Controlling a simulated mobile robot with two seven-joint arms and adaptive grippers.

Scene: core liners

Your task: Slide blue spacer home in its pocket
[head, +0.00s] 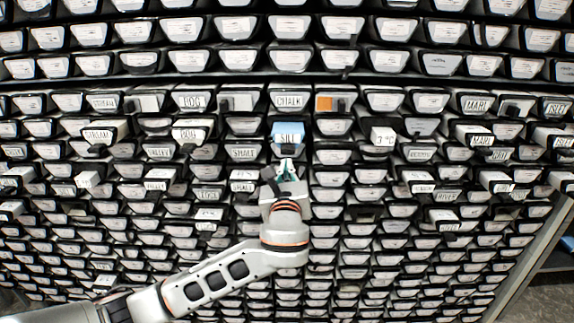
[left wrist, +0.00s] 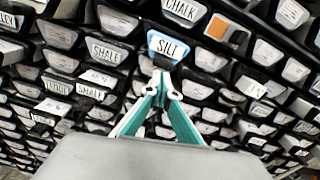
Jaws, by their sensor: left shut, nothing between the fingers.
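The blue spacer (head: 287,128), with a white label reading SILT on its front, sits in a pocket near the middle of the rack in the head view. Its blue top face shows, so it stands out from the rack front. It also shows in the left wrist view (left wrist: 167,46) at the top centre. My left gripper (head: 287,164) is shut and empty, its fingertips just below the spacer in the picture. In the left wrist view the teal fingers (left wrist: 163,80) meet in a point under the label. I cannot tell whether they touch it. My right gripper is not in view.
A wall of black pockets with white-labelled fronts fills the view. An orange-faced piece (head: 324,103) is up and right of the spacer, and the CHALK label (head: 289,101) is above. Several white boxes stick out, such as one at right (head: 383,138).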

